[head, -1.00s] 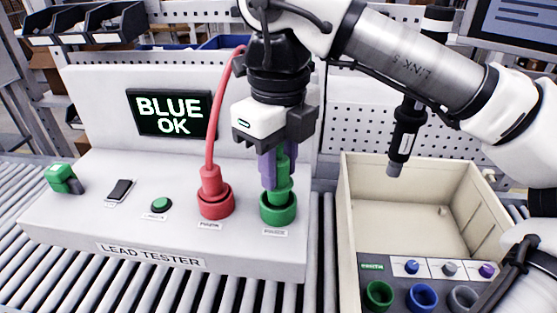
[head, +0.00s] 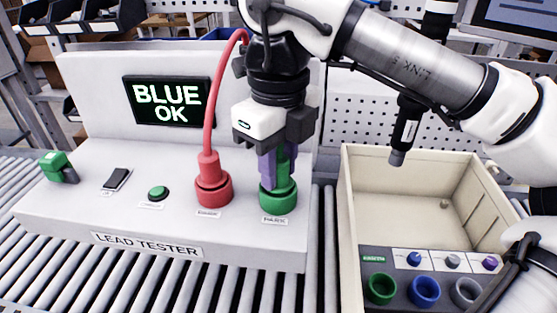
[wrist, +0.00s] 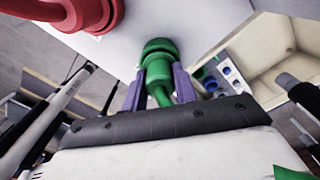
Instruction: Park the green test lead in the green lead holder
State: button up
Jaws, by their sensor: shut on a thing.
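The green test lead (head: 283,165) stands upright between the purple fingers of my gripper (head: 275,168) in the head view. My gripper is shut on it. The lead's lower end is down in the green ring-shaped holder (head: 278,200) on the tester's top, at the right of the red socket. How deep it sits inside is hidden by the ring and the fingers. In the wrist view the green lead (wrist: 158,90) shows between the two fingers, with the green ring (wrist: 159,48) at its far end.
The white lead tester (head: 110,215) has a screen (head: 168,107) reading BLUE OK. A red lead (head: 209,165) stands in a red socket (head: 213,190), its cable rising close beside my gripper. A beige bin (head: 425,175) with coloured sockets is at the right. Rollers (head: 60,265) run in front.

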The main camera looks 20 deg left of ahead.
aim_at(279, 159)
jog(key=shift+f, duration=0.1)
jog(key=o, duration=1.1)
notch_tip(279, 159, up, 14)
jog(key=p, duration=0.3)
jog(key=shift+f, duration=0.1)
